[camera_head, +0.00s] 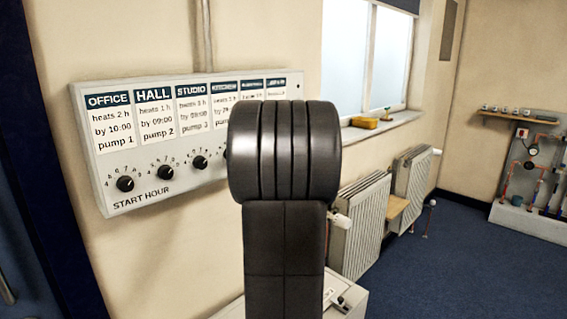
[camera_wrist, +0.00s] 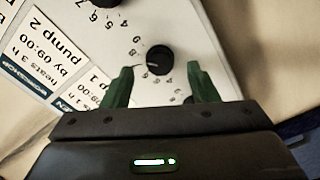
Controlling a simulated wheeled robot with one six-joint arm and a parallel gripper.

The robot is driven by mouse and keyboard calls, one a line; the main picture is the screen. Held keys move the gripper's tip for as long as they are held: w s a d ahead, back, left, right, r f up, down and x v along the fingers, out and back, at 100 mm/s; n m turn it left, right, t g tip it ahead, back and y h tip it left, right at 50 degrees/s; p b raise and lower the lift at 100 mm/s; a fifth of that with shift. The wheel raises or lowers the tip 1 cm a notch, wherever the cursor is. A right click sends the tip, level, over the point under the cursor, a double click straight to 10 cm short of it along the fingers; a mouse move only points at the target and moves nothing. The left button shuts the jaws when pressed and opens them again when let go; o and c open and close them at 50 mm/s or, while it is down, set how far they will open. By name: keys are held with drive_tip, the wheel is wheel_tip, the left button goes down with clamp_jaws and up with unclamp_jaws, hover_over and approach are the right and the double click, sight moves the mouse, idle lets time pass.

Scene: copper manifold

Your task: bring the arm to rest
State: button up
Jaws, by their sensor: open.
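A pale control panel (camera_head: 130,196) with a row of black knobs hangs on the wall at left in the head view. In the wrist view the same panel (camera_wrist: 210,35) appears turned upside down. My gripper (camera_wrist: 158,72) is open, its two green fingers apart in front of the panel. A black knob (camera_wrist: 159,60) shows between and just beyond the fingertips, with gaps on both sides. I cannot tell how far the fingertips are from the panel face. In the head view my dark arm covers the panel's right part, and the gripper is hidden behind it.
A window sill (camera_head: 375,132) holds a small yellow object (camera_head: 364,123). White radiators (camera_head: 361,232) line the wall to the right, with a wooden shelf (camera_head: 397,207) between them. A pipework stand (camera_head: 532,185) is at far right. Blue floor (camera_head: 450,270) is clear at lower right.

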drive_tip(key=v, duration=1.1)
drive_tip(key=x, duration=1.4)
drive_tip(key=s+d+n+b, duration=0.5)
drive_tip(key=n+b, duration=0.7)
drive_tip(key=b, duration=0.1)
drive_tip(key=shift+s+d, duration=0.3)
drive_tip(key=shift+s, duration=0.05)
drive_tip(key=shift+s+r, duration=0.1)
